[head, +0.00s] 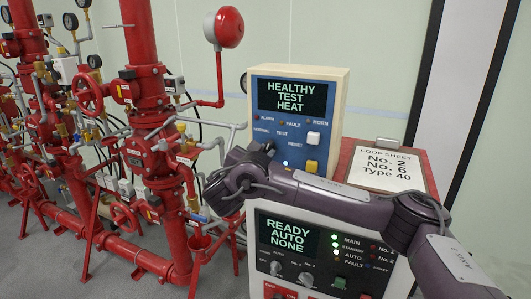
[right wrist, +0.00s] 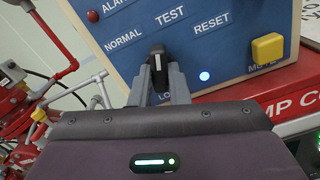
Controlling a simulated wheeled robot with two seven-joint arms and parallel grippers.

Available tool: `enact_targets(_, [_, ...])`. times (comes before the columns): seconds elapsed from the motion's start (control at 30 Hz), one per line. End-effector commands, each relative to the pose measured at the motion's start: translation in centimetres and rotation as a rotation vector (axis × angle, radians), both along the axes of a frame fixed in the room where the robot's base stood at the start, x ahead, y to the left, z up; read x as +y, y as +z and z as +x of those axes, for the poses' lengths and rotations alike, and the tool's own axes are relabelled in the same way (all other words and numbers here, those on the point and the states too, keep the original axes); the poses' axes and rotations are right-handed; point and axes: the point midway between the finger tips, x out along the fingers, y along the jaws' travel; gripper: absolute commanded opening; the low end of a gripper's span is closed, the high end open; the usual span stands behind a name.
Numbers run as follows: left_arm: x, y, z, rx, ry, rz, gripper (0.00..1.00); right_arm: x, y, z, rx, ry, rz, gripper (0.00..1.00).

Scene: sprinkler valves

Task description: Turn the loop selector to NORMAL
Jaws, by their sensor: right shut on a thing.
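The blue panel of the cream box (head: 292,122) carries the loop selector, a black knob (right wrist: 157,56). In the right wrist view its visible end points up, about between the NORMAL label (right wrist: 123,39) and the TEST label (right wrist: 171,15); the exact setting is hard to tell. The box's display (head: 292,96) reads HEALTHY, TEST, HEAT. My right gripper (right wrist: 160,80) is shut on the selector, one finger on each side, and hides its lower part. In the head view my right gripper (head: 263,149) covers the selector. My left gripper is not in view.
Beside the selector are the RESET label (right wrist: 212,24), a lit light (right wrist: 204,76) and a yellow button (right wrist: 268,47). A lower panel's display (head: 288,235) reads READY, AUTO, NONE. A loop sheet (head: 386,168) lies at the right. Red pipes and valves (head: 150,150) fill the left.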

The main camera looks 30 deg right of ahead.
Motion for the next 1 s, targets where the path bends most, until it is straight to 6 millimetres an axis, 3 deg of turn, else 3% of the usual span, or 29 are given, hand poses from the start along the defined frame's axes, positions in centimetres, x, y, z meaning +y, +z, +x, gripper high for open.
enact_targets(0.53, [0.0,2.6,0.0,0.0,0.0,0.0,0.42,0.0,0.2,0.0,0.197,0.0,-0.167,0.0])
enact_targets(1.0, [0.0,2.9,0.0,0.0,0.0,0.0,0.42,0.0,0.0,0.0,0.238,0.001,-0.203,0.0])
